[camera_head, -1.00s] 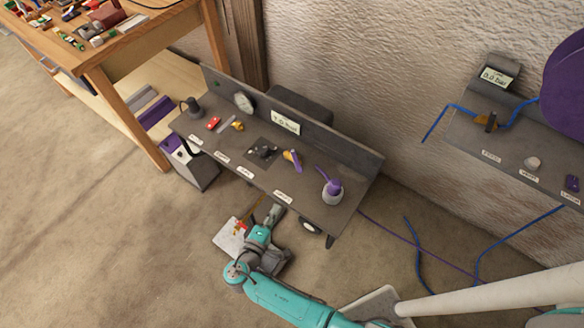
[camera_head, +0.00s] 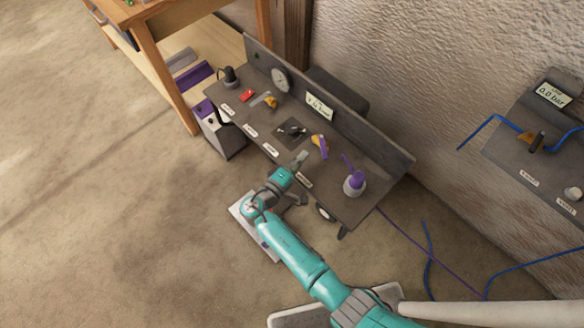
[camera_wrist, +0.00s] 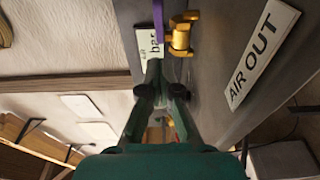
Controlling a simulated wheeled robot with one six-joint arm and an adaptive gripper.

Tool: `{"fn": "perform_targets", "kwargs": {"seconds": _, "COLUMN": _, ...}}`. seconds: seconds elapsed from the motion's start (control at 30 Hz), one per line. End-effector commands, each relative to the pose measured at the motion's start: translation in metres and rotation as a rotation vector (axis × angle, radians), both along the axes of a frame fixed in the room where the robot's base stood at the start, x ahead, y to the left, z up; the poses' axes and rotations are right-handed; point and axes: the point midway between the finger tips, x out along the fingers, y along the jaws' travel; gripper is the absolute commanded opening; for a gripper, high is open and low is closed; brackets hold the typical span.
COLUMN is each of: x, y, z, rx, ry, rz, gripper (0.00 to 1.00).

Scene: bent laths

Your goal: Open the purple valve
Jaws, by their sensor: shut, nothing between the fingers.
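The purple valve (camera_head: 320,147) has a brass body and a purple lever, and it stands on the right half of the dark panel (camera_head: 335,200). In the wrist view its brass body (camera_wrist: 181,36) is at the top centre, with the purple lever (camera_wrist: 158,18) to its left, cut off by the top edge. My gripper (camera_head: 301,157) is just left of and below the valve in the head view, over the panel. In the wrist view my gripper (camera_wrist: 153,68) is shut and empty, its fingertips just below the valve, apparently not touching it.
An AIR OUT label (camera_wrist: 262,55) lies on the panel by the valve. A grey fitting with a purple top (camera_head: 354,185) stands to the right. A black knob (camera_head: 291,130) is to the left. A gauge (camera_head: 281,80) and a bar display (camera_head: 319,106) are along the back board.

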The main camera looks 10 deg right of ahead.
Motion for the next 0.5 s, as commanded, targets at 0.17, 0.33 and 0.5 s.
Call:
{"fn": "perform_targets", "kwargs": {"seconds": 0.17, "x": -0.004, "y": -0.026, "z": -0.001, "rx": 0.000, "ry": 0.001, "rz": -0.002, "gripper": 0.00}}
{"fn": "perform_targets", "kwargs": {"seconds": 0.33, "x": -0.005, "y": -0.037, "z": 0.000, "rx": 0.000, "ry": 0.001, "rz": 0.001, "gripper": 0.00}}
{"fn": "perform_targets", "kwargs": {"seconds": 0.5, "x": -0.005, "y": -0.039, "z": 0.000, "rx": 0.000, "ry": 0.001, "rz": 0.001, "gripper": 0.00}}
